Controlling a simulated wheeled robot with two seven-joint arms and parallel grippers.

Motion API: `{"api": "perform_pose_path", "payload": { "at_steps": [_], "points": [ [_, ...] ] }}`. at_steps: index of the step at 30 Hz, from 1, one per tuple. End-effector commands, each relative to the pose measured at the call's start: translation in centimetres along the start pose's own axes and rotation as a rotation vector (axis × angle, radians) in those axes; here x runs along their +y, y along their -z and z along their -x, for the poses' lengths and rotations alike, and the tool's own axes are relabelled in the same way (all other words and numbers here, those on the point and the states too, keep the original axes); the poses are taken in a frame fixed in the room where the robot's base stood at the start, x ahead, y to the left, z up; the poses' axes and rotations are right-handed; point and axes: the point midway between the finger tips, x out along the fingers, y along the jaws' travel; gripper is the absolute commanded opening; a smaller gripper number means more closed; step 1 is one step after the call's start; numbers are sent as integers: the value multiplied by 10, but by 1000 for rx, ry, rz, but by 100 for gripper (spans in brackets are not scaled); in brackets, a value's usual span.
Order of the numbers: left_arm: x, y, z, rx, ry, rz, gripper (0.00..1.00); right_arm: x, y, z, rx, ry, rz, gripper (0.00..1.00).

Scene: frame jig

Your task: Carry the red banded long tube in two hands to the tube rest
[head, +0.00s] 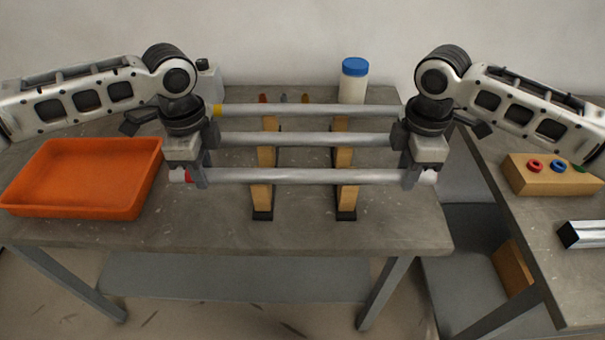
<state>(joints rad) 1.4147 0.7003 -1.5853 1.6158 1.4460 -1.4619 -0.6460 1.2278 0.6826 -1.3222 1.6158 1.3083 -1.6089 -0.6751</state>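The red banded long tube (300,176) is the nearest of three grey tubes. It lies level across two wooden supports, with its red band (187,175) near the left end. I cannot tell whether it touches the supports. My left gripper (203,165) is at the tube's left end, just right of the band, with a finger in front of the tube. My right gripper (411,168) is at the right end in the same way. Their far fingers are partly hidden, so I cannot tell whether they are closed on it. No separate tube rest can be told apart from the wooden supports (262,198).
Two more tubes lie behind, a middle one (300,139) and a yellow-banded one (300,110). An orange tray (85,210) stands left. A blue-capped white bottle (353,82) stands at the back. A wooden block with coloured rings (550,180) is on the right table (535,225).

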Motion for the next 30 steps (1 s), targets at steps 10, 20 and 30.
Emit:
{"api": "perform_pose_path", "payload": {
  "at_steps": [10, 20, 30],
  "points": [
    [0, 0, 5, 1, 2, 0, 0, 0, 0, 5, 1, -1, 0, 0],
    [0, 0, 40, 1, 1, 0, 0, 0, 0, 39, 1, -1, 1, 0],
    [0, 1, 51, 1, 1, 0, 0, 0, 0, 51, 1, -1, 1, 0]
  ]
}}
